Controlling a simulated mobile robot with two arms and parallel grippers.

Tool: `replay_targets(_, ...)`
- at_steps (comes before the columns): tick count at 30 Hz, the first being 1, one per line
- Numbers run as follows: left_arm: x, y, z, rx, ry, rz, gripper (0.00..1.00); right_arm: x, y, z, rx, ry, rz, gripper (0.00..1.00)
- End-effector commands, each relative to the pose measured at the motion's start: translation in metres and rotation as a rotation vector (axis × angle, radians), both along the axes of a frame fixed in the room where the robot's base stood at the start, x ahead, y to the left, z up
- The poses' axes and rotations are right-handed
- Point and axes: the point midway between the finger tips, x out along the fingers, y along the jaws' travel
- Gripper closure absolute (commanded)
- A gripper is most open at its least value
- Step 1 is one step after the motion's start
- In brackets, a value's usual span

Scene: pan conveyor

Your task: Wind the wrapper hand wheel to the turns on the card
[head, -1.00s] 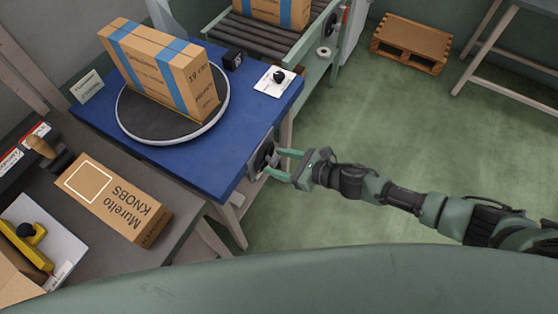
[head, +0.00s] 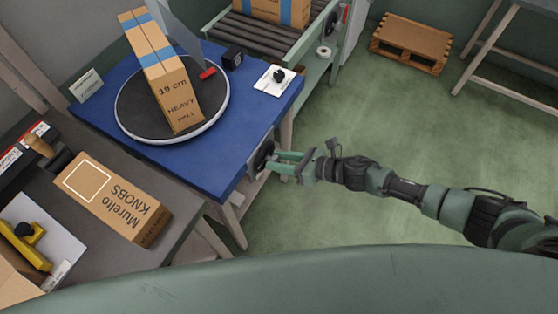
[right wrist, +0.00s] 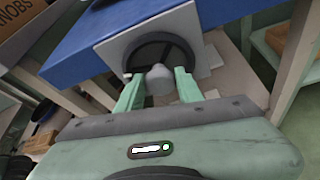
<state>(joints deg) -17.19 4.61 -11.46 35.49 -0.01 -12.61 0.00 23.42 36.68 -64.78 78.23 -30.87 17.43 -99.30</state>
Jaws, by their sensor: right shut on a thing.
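The dark hand wheel (head: 263,157) sits on the side of the blue wrapper table (head: 225,170). It also shows on a pale plate in the right wrist view (right wrist: 178,46). My right gripper (head: 278,162) is shut on the wheel's grey knob (right wrist: 158,82). On top, a tall blue-strapped carton (head: 175,92) marked "19 cm HEAVY" stands on the round turntable (head: 137,128). A clear film sheet (head: 180,30) with a red piece (head: 208,73) is beside the carton. A small card (head: 86,85) stands at the table's left corner; its writing is too small to read. My left gripper is not in view.
A roller conveyor (head: 255,38) is behind. A "Murello KNOBS" carton (head: 120,200) lies on the grey bench at left. Green floor is clear right of the table.

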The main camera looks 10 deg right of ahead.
Motion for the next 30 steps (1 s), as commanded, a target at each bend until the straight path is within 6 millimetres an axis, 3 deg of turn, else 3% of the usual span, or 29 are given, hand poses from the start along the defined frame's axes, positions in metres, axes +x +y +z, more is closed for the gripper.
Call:
replay_targets(15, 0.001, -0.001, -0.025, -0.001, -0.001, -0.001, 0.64, 0.003, -0.003, -0.004, 0.186, 0.258, -0.001, 1.0)
replay_targets(30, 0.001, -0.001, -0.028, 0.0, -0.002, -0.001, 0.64, 0.003, -0.003, -0.002, 0.219, 0.303, -0.001, 1.0)
